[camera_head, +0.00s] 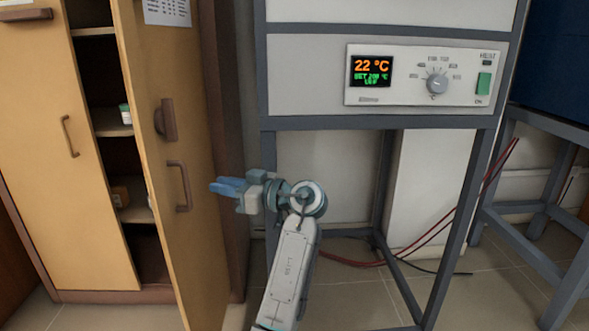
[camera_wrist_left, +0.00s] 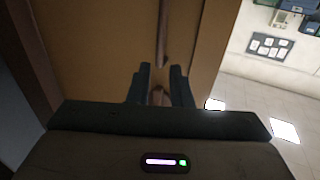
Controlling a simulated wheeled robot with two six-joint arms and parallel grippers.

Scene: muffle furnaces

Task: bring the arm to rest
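My left gripper (camera_head: 226,187) is in the middle of the head view, pointing left toward the partly open wooden cabinet door (camera_head: 178,245). A gap shows between its fingertips and the door's lower handle (camera_head: 181,187). In the left wrist view, the two dark fingers of my left gripper (camera_wrist_left: 163,85) stand apart, with the brown door (camera_wrist_left: 100,50) behind them. A handle bar (camera_wrist_left: 163,35) runs upward beyond the fingers, and nothing is clearly held. My right gripper is not in view.
The furnace control panel (camera_head: 430,75), reading 22 °C, sits on a grey metal frame (camera_head: 380,123) right of my arm. Cabinet shelves (camera_head: 113,129) show behind the door. Red cables (camera_head: 440,228) hang at the right. Floor (camera_head: 350,300) shows below the frame.

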